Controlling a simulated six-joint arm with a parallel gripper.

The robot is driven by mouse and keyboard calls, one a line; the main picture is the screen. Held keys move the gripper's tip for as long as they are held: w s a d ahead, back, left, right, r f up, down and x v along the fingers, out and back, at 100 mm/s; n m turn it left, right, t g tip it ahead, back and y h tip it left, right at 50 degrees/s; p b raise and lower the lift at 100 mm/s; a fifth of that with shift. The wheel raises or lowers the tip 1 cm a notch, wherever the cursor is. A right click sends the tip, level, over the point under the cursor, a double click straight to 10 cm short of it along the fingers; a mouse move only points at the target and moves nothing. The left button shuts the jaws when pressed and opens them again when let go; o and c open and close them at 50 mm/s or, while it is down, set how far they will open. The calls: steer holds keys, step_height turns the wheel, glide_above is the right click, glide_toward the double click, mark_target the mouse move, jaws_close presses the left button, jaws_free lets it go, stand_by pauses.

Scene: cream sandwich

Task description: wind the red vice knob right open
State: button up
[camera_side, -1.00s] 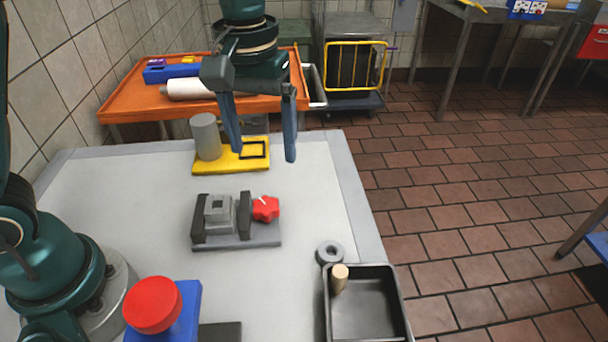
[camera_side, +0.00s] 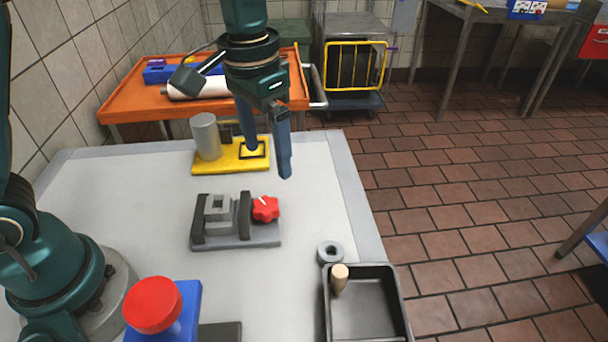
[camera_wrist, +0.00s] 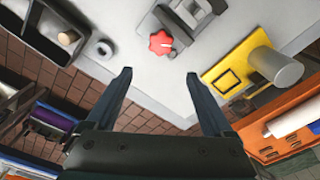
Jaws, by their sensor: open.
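The red vice knob (camera_side: 265,208) is a lobed knob with a white mark, on the right end of the small grey vice (camera_side: 236,234). A grey block (camera_side: 217,212) sits between the vice's dark jaws. In the wrist view the knob (camera_wrist: 161,43) is ahead of the fingertips, between their lines. My gripper (camera_side: 268,165) is open and empty, above and behind the vice in the side view, its fingers pointing down. It does not touch the knob. In the wrist view both fingers of my gripper (camera_wrist: 159,75) are spread wide.
A yellow plate (camera_side: 205,168) with a grey cylinder (camera_side: 206,137) stands behind the vice. A grey ring (camera_side: 330,253) and a dark tray (camera_side: 372,310) with a wooden peg (camera_side: 339,279) are at front right. A red button (camera_side: 153,304) on a blue box is at front left.

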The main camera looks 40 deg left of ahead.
mark_target(266, 204)
step_height(266, 204, down, 3)
steer(key=m, duration=0.7)
steer(key=shift+s+r, duration=0.15)
steer(key=shift+s+f+m, duration=0.2)
steer(key=shift+f+m, duration=0.4)
steer(key=shift+m, duration=0.5)
steer(key=shift+g, duration=0.3)
steer(key=shift+s+a+f, duration=0.1)
steer(key=shift+s+f, duration=0.05)
steer(key=shift+f, duration=1.35)
steer(key=shift+s+f, duration=0.1)
steer(key=shift+f, duration=1.35)
steer(key=shift+c, duration=0.3)
jaws_close()
steer(key=c, duration=1.3)
jaws_free()
steer(key=shift+n, duration=0.3)
